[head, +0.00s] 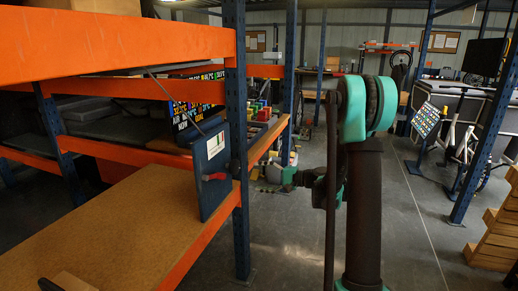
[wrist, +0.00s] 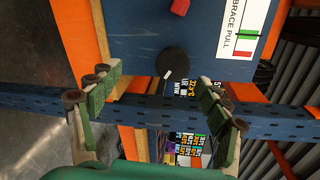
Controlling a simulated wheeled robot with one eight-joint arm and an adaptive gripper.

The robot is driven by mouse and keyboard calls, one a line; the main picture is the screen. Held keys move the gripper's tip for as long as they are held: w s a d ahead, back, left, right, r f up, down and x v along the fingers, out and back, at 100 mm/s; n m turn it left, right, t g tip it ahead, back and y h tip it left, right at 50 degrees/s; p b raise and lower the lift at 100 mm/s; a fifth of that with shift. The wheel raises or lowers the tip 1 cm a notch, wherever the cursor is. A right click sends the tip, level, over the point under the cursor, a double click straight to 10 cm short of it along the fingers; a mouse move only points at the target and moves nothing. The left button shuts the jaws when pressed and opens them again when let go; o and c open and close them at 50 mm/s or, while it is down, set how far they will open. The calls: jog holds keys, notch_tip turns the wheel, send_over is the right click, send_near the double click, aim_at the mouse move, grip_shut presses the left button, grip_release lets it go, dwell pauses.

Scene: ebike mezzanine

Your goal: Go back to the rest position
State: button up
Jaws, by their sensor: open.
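My gripper (wrist: 160,78) is open in the wrist view, with its two green-padded fingers apart and nothing held between them. Beyond the fingertips is a blue panel (wrist: 120,35) with a round black knob (wrist: 173,62), a red piece (wrist: 180,6) and a white label reading "BRACE PULL" (wrist: 238,28). The knob appears between the fingers; I see no contact.
An orange and blue rack (head: 110,45) with a wooden shelf board (head: 120,215) fills the left. A dark screen with coloured text (head: 198,98) sits behind the panel. Wooden crates (head: 495,235) stand at the right. Grey floor (head: 415,220) is open right of my arm.

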jog(key=s+d+f+n+h, duration=0.2)
jog(key=s+d+h, duration=0.3)
jog(key=s, duration=0.5)
jog(key=s+d+f+n+g+h, duration=0.1)
jog(key=s+d+f+h, duration=0.4)
jog(key=s, duration=0.6)
jog(key=s+d+f+n+h, duration=0.3)
jog(key=s+d+f+h, duration=0.1)
jog(key=s+d, duration=0.4)
jog(key=shift+s+d+f+n+h, duration=0.15)
jog(key=shift+s+n+h, duration=0.15)
jog(key=shift+s+h, duration=0.65)
jog(key=shift+s+y, duration=0.2)
jog(key=shift+y, duration=0.05)
